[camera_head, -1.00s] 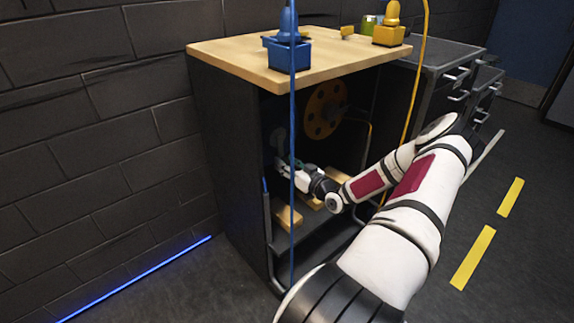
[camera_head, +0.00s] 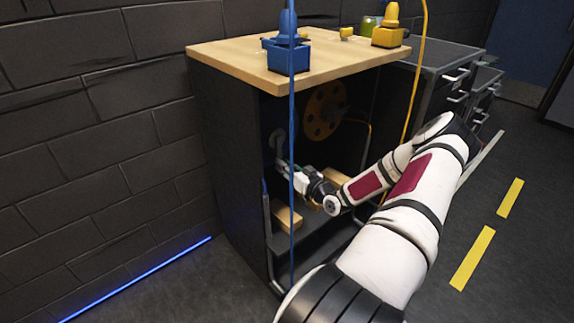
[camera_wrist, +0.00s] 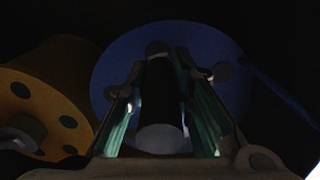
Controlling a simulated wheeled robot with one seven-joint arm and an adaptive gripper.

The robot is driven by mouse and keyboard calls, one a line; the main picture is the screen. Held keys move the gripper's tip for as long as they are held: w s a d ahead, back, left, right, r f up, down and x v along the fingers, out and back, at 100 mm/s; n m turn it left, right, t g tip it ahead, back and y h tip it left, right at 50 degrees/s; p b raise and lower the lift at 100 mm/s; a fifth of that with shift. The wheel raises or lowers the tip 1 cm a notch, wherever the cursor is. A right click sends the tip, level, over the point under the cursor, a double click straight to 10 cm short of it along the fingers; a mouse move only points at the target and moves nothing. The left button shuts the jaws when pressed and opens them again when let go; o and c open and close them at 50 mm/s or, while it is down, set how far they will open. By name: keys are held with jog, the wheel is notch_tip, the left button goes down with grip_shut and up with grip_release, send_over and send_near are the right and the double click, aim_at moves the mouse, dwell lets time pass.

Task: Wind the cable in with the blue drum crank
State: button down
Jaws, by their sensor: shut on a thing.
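The blue drum (camera_wrist: 218,60) fills the middle of the dark wrist view, its face towards the camera. Its crank handle (camera_wrist: 160,138), dark with a paler round end, stands between the teal-lined fingers of my gripper (camera_wrist: 160,78). My gripper is shut on this handle. In the head view my gripper (camera_head: 283,166) is inside the cabinet, at its left side, partly behind the blue cable (camera_head: 291,200). The cable hangs past the cabinet front from a blue block-like fitting (camera_head: 288,58) on the top. The drum itself is hard to make out there.
An orange-yellow drum (camera_head: 325,110) sits deeper in the cabinet, to the right. It also shows at left in the wrist view (camera_wrist: 45,85). A yellow cable (camera_head: 414,85) hangs at the right of the cabinet (camera_head: 225,150). Wooden blocks (camera_head: 287,217) lie on the shelf.

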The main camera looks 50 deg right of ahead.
jog(key=w+a+r+m+p, duration=0.2)
jog(key=a+r+m+p, duration=0.5)
jog(key=m, duration=0.7)
jog(key=shift+w+a+r+p, duration=0.3)
jog(key=shift+a+r+p, duration=0.1)
jog(key=shift+a, duration=0.5)
jog(key=shift+r, duration=0.1)
jog(key=c, duration=1.4)
grip_release()
jog(key=shift+f, duration=0.2)
jog(key=shift+s, duration=0.15)
